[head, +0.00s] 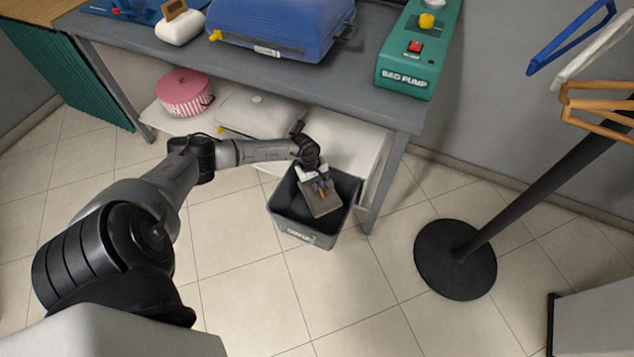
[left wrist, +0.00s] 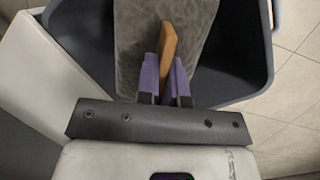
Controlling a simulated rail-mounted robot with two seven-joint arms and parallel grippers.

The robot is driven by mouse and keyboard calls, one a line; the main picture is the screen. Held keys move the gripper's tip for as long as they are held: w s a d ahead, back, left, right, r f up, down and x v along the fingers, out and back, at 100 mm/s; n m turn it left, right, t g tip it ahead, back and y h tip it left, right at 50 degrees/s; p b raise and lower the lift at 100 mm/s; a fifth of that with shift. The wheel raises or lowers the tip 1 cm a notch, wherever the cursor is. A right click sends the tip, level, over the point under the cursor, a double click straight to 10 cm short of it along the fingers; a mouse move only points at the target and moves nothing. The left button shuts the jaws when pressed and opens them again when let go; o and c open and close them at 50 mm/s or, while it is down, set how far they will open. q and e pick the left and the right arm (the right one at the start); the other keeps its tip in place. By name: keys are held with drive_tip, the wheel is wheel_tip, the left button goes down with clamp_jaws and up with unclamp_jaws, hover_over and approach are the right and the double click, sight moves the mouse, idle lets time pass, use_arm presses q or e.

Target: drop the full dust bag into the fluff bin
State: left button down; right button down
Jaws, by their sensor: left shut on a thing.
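The dust bag (head: 322,201) is a flat grey-brown pouch with an orange-brown strip at its top. My left gripper (head: 319,184) is shut on it by that strip. The bag hangs tilted over the opening of the fluff bin (head: 303,233), a dark grey open bin on the floor. I cannot tell how far the bag reaches below the rim. In the left wrist view, the purple fingers (left wrist: 165,82) pinch the strip, with the grey bag (left wrist: 140,45) beyond and the bin wall (left wrist: 235,88) around it. My right gripper is not in view.
A grey table (head: 160,51) stands behind the bin, with a white lower shelf (head: 352,142) close to it. A blue case (head: 275,30) and a green bag pump (head: 412,50) are on top. A black stand base (head: 452,262) is to the right. The floor in front is clear.

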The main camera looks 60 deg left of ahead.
use_arm(q)
drive_tip(key=c, duration=1.2)
unclamp_jaws()
drive_tip(key=shift+o, duration=0.2)
drive_tip(key=shift+r, duration=0.1)
drive_tip(key=p+v, duration=0.5)
drive_tip(key=v, duration=0.8)
drive_tip(key=shift+r+p, duration=0.3)
drive_tip(key=shift+r, duration=0.05)
